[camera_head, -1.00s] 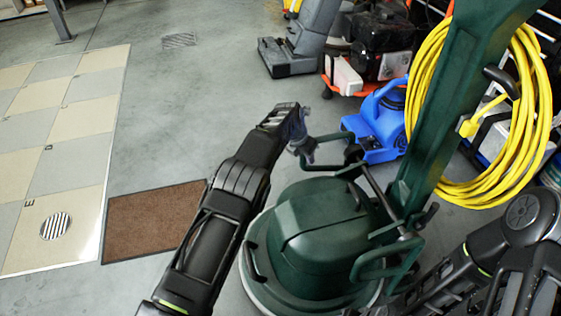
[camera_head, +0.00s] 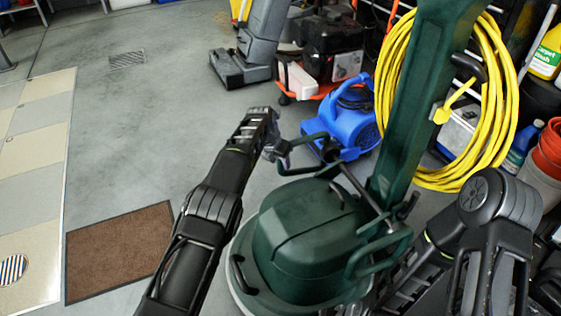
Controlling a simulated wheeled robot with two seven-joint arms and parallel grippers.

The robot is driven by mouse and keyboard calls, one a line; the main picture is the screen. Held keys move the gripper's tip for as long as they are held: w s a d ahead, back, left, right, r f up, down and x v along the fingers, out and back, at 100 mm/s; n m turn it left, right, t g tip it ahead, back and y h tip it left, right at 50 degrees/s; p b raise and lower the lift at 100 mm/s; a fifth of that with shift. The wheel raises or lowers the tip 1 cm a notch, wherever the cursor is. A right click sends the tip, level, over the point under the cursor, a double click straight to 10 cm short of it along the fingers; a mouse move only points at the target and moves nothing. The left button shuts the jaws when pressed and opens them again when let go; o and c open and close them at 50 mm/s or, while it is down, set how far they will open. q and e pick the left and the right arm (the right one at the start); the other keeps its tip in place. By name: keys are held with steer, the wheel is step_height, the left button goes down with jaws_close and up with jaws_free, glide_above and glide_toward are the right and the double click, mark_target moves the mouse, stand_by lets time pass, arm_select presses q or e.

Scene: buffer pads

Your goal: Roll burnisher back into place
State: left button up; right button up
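The burnisher is a dark green floor machine with a round body (camera_head: 305,240) low in the middle and a thick green handle column (camera_head: 420,105) rising to the upper right. A coiled yellow cord (camera_head: 500,120) hangs on the column. My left gripper (camera_head: 277,148) is at the tubular bar on the far left side of the burnisher; its fingers are small and dark, and I cannot tell whether they close on the bar. My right arm is at the lower right, close to the burnisher's near side; its gripper is hidden behind the arm and the machine.
A brown mat (camera_head: 115,250) and a tiled floor panel (camera_head: 35,190) lie at left. A blue blower (camera_head: 350,118) stands just beyond the burnisher, with a grey upright machine (camera_head: 245,55) farther back. Orange-red buckets (camera_head: 549,150) and bottles stand at right. Open grey floor lies at upper left.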

arm_select(q)
steer(key=shift+o, duration=0.4)
steer(key=shift+d, duration=0.15)
steer(key=shift+r, duration=0.15)
steer(key=shift+s+r+p, duration=0.2)
steer(key=shift+r+p, duration=0.4)
steer(key=shift+r, duration=0.05)
steer(key=p+v, duration=0.2)
steer(key=v, duration=0.4)
steer(key=shift+p, duration=0.4)
steer(key=shift+s+a+r, duration=0.1)
steer(key=shift+a, duration=0.25)
